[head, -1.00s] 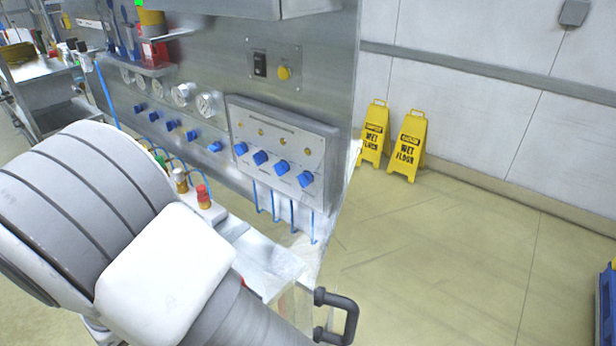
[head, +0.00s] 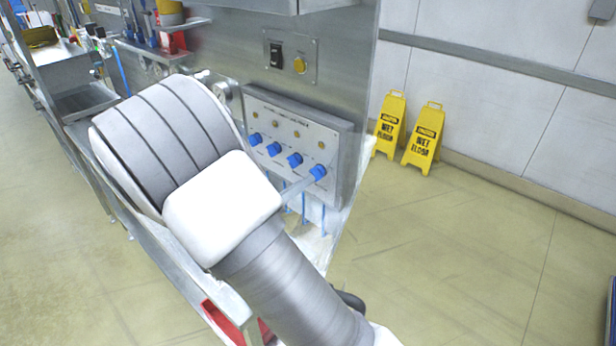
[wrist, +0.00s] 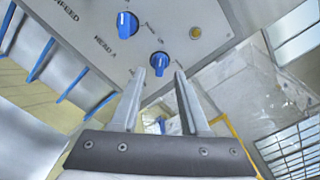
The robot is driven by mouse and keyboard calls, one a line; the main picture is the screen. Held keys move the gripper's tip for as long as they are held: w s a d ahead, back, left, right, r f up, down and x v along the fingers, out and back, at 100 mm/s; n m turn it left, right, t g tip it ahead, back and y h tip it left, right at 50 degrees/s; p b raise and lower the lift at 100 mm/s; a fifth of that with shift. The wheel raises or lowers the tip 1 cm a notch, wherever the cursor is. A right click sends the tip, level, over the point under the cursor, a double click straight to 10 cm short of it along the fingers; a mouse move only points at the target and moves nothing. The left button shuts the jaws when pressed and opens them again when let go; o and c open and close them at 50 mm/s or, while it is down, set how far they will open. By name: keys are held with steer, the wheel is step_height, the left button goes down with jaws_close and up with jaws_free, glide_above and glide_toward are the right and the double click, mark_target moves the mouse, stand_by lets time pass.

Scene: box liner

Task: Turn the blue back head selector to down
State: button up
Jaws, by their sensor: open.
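A row of several blue selector knobs runs along the grey control panel (head: 290,125) in the head view. The rightmost blue knob (head: 318,172) has a pale, thin part of my gripper just below and left of it. In the wrist view, a blue knob (wrist: 160,62) lies just beyond my fingertips, by the left one. I cannot tell whether they touch. Another blue knob (wrist: 127,24) sits farther up and left, near "HEAD A" lettering. I cannot read which knob is the back head selector. My gripper (wrist: 169,73) is open, with nothing held. My arm hides most of it in the head view.
A black switch (head: 276,55) and a yellow button (head: 299,65) sit above the panel. Blue tubes (head: 323,220) hang below it. Two yellow wet floor signs (head: 423,138) stand by the wall.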

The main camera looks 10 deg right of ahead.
mark_target(317, 173)
steer(key=x, duration=0.3)
steer(key=shift+w+d, duration=0.1)
steer(key=shift+d, duration=0.05)
jaws_close()
